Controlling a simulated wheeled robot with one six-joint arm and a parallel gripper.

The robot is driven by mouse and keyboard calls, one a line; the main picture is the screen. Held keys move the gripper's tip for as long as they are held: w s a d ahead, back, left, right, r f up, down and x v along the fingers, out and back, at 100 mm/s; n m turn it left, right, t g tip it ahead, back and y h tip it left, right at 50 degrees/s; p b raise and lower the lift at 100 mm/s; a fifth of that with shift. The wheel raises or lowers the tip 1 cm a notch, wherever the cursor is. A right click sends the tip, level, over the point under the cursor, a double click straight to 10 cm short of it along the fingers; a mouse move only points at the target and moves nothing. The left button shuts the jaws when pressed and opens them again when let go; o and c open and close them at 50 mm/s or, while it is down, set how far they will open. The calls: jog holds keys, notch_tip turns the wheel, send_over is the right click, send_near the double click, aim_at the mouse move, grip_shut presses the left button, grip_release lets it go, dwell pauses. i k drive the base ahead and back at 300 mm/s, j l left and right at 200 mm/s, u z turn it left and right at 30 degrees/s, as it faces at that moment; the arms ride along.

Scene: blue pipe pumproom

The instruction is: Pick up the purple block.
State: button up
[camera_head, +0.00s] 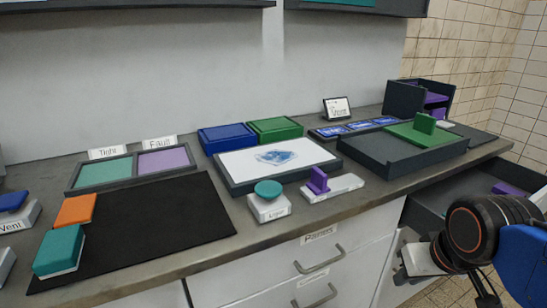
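Several purple things show, and I cannot tell which is the purple block. One purple piece (508,189) lies in the open dark drawer at the right, partly cut off by its edge and my arm. Another purple piece (435,98) sits inside the dark open-fronted box (404,98) at the back right. A purple upright handle (318,180) stands on a white base on the counter. My gripper (416,264) is low at the right, in front of the counter and beside the open drawer. Its fingers are too small and hidden to tell open from shut.
The counter (300,222) holds a black mat (150,228) with orange and teal blocks, a white-topped board (240,160), a teal button (268,189), and a dark tray (385,160) with a green piece. The open drawer (440,212) juts out at the right. Shelves hang above.

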aim_at(500, 189)
jog(key=l+z, duration=0.2)
jog(key=z, duration=1)
